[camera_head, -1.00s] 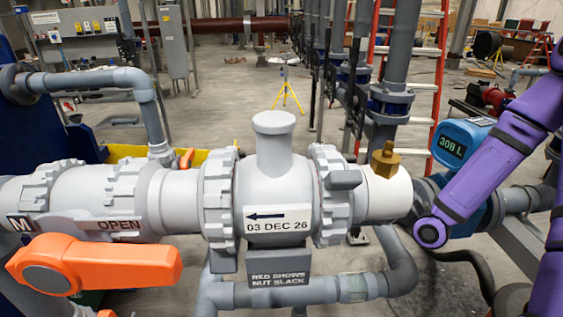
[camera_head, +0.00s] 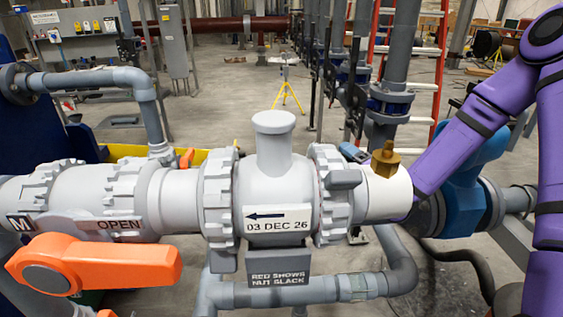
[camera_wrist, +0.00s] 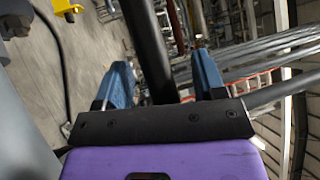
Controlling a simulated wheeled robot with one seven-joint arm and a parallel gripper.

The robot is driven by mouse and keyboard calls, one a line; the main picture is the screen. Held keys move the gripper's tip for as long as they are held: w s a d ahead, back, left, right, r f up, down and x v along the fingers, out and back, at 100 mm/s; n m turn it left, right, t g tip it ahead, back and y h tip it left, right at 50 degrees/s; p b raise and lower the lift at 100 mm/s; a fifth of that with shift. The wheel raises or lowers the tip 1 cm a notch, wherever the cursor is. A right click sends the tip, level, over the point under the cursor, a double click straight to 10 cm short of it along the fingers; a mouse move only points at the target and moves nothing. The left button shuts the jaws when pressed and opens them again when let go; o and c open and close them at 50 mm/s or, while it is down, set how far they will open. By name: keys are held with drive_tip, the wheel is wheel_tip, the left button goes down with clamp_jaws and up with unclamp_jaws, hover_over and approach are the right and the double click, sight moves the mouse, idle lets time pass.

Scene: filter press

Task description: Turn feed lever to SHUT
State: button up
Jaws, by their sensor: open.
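A large orange lever (camera_head: 95,263) is at the lower left in the head view, lying roughly level in front of the pale grey pipe. A label reading OPEN (camera_head: 118,226) is above it. I cannot read a feed label on it. A smaller orange handle (camera_head: 187,157) shows behind the pipe. My gripper is mostly hidden behind the white pipe end in the head view; a small blue part near the brass fitting appears to be its finger. In the wrist view my gripper (camera_wrist: 160,66) has its two blue fingers apart, with a dark pipe showing between them, contact unclear.
The grey valve body (camera_head: 273,185) with a tall stub and a date tag stands mid-picture. A brass fitting (camera_head: 385,159) tops the white pipe end (camera_head: 388,193). Vertical pipes and a red ladder stand behind.

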drive_tip(key=c, duration=0.7)
drive_tip(key=shift+s, duration=0.1)
